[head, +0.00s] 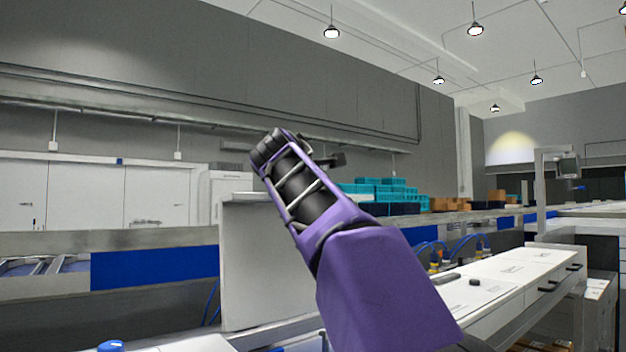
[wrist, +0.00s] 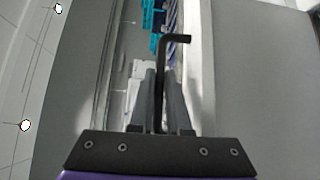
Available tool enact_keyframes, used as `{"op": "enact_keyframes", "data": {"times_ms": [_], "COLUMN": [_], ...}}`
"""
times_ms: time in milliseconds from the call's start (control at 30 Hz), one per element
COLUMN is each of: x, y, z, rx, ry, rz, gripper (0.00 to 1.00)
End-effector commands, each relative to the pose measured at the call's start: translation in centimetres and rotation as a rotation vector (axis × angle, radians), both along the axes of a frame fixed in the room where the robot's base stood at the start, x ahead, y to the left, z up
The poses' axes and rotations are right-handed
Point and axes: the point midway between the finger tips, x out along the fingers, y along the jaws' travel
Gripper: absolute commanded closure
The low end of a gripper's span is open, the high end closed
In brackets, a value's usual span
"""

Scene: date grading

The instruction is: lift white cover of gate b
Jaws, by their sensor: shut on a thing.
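My gripper (wrist: 160,85) shows in the wrist view with its two dark fingers shut on a black bent handle (wrist: 176,39). The handle's hooked end sticks out beyond the fingertips. A pale panel edge (wrist: 198,80) runs just right of the handle, with a broad grey face to its right. In the head view, a white panel (head: 256,265) stands upright behind my purple arm, which looks to be the raised cover. My arm hides its right part. I cannot read which gate it belongs to.
Flat white covers (head: 505,268) with black handles lie along the machine at the right. Blue hoses and fittings (head: 462,245) stand behind them. Teal crates (head: 385,188) are stacked at the back. A blue knob (head: 110,346) is at the bottom left. The space above is open.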

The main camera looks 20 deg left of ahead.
Motion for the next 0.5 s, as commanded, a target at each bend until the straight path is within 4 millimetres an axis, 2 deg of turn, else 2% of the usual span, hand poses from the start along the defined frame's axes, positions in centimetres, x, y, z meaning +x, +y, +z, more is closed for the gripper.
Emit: {"op": "enact_keyframes", "data": {"times_ms": [467, 500], "x": [-0.02, -0.02], "y": [0.23, 0.23], "z": [0.15, 0.15], "rx": [-0.001, -0.001], "ry": [-0.003, -0.003], "rz": [-0.001, -0.001], "gripper": [1.0, 0.81]}}
